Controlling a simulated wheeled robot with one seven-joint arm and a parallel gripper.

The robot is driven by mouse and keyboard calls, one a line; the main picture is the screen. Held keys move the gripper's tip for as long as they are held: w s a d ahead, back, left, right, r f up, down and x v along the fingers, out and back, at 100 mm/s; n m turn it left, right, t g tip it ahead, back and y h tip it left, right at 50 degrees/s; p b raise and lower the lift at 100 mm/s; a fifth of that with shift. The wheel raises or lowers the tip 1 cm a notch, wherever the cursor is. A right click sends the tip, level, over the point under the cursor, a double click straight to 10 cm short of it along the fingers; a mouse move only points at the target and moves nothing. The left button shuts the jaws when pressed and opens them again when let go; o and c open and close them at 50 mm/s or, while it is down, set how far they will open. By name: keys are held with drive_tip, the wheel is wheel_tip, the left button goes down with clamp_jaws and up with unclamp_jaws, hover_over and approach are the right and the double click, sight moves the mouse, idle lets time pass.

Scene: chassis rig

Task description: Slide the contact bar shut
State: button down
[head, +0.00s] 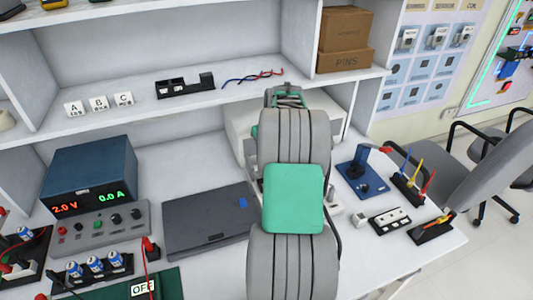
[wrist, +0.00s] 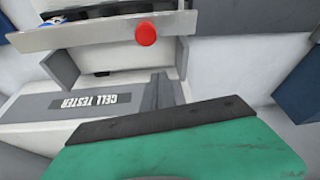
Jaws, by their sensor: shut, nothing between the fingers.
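The cell tester (wrist: 35,108) is a pale box with a grey label strip; its "CELL TESTER" lettering appears upside down in the wrist view. A light metal bar (wrist: 90,38), which looks like the contact bar, crosses the top of that view. It carries a round red knob (wrist: 146,33). My gripper (wrist: 160,78) is shut and empty, its grey fingers over the tester just below the knob in the picture, apparently apart from it. In the head view the tester (head: 240,125) stands behind my arm, which hides most of it and the bar.
A blue power supply (head: 95,175) and a grey control box (head: 105,232) stand at the left. A dark flat case (head: 205,222) lies left of my arm. A shelf (head: 140,105) runs above.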

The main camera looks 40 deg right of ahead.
drive_tip(key=v, duration=0.9)
drive_tip(key=shift+s+r+b, duration=0.3)
drive_tip(key=shift+b, duration=0.1)
